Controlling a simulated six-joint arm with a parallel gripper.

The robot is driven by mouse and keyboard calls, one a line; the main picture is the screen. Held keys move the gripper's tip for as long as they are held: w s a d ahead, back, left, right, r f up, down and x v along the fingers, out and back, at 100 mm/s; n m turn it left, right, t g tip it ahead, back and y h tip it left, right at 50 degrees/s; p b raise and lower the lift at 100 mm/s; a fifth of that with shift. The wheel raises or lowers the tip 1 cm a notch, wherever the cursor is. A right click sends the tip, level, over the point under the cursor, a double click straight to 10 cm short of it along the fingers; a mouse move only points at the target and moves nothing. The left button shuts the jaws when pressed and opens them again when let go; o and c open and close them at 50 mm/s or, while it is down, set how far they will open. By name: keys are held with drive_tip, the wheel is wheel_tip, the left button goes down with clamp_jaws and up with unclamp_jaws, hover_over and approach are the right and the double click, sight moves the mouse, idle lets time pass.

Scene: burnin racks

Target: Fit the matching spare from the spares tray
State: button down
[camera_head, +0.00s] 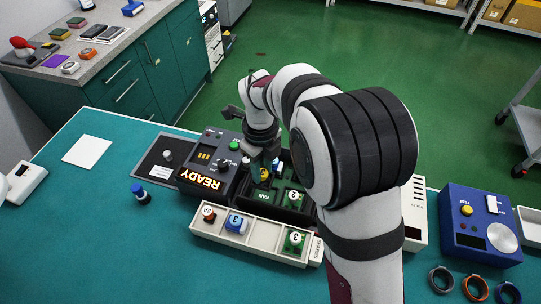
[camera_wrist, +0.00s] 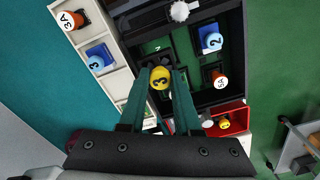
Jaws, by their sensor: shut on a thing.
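My gripper (camera_wrist: 158,92) is shut on a yellow-capped part marked 3 (camera_wrist: 160,77), which also shows in the head view (camera_head: 264,174). It is over or in the dark rack (camera_wrist: 232,45), above a green bay; I cannot tell whether it is seated. A blue part marked 2 (camera_wrist: 212,41) and a red part marked 5A (camera_wrist: 220,81) sit in other bays. A green part with a white 3 cap (camera_head: 293,197) sits at the rack's front. The pale spares tray (camera_head: 262,237) holds a red part marked 3A (camera_head: 208,213), a blue 3 (camera_head: 236,223) and a green 3 (camera_head: 295,240).
The rack's panel (camera_head: 210,165) is lit READY. A red bin (camera_wrist: 238,118) with a yellow-capped part lies beside the rack. A blue tester (camera_head: 480,225) and several rings stand at right.

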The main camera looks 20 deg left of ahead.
sight(263, 184)
drive_tip(key=shift+f, duration=3.05)
drive_tip(key=shift+f, duration=0.45)
drive_tip(key=c, duration=0.5)
unclamp_jaws()
drive_tip(key=shift+r, duration=2.5)
drive_tip(key=shift+r, duration=2)
